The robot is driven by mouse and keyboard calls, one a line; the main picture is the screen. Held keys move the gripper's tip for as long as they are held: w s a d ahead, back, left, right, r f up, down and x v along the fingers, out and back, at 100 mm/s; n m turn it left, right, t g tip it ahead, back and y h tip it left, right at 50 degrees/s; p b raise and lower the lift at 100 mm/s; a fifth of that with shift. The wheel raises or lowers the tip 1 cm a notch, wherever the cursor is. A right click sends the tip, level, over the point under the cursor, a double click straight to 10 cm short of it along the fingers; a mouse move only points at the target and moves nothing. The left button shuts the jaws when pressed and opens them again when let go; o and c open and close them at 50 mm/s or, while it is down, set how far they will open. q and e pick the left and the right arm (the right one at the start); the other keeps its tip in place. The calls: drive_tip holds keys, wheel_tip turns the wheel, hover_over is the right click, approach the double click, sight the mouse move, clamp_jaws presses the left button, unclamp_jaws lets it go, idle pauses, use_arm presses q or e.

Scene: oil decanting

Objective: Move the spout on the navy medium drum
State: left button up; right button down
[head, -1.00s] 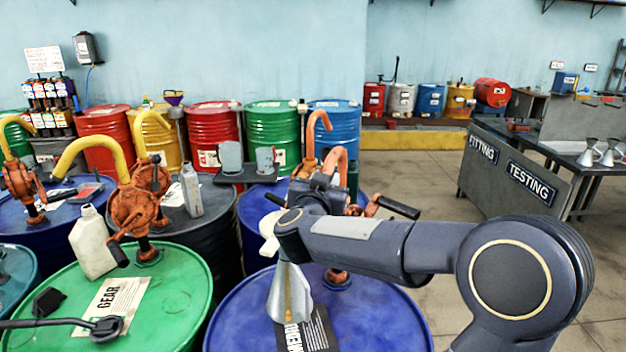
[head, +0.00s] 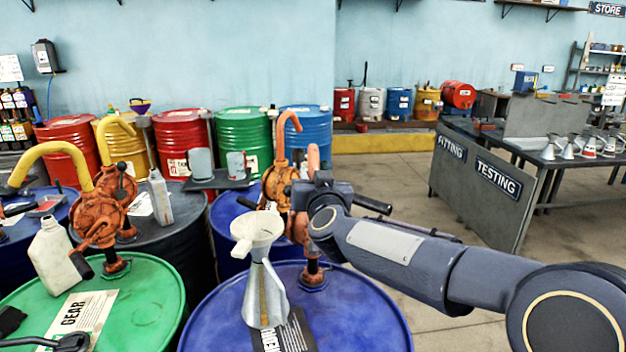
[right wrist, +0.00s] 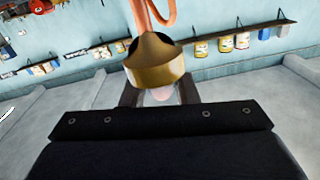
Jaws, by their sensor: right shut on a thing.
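The navy medium drum (head: 350,325) stands at the front centre in the head view, its label partly covered by a metal jug (head: 265,300). An orange hand pump (head: 311,272) stands on the drum, and its curved spout (head: 313,158) shows just above my right gripper (head: 318,190). My right gripper is shut on the spout, though its fingers are mostly hidden in the head view. In the right wrist view, a brass-coloured end (right wrist: 157,62) with an orange pipe above it sits at my fingers (right wrist: 159,94). My left gripper is out of view.
A cream funnel (head: 257,228) sits in the jug, left of my right gripper. A green drum (head: 140,290) with a pump and a white bottle (head: 58,258) stands to the left. Another orange pump (head: 279,180) is close behind. Open floor (head: 400,180) lies to the right.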

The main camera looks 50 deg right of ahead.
drive_tip(key=c, duration=1.1)
unclamp_jaws()
drive_tip(key=v, duration=0.7)
drive_tip(key=shift+s+a+p, duration=0.2)
drive_tip(key=shift+s+p, duration=0.15)
drive_tip(key=shift+a, duration=0.1)
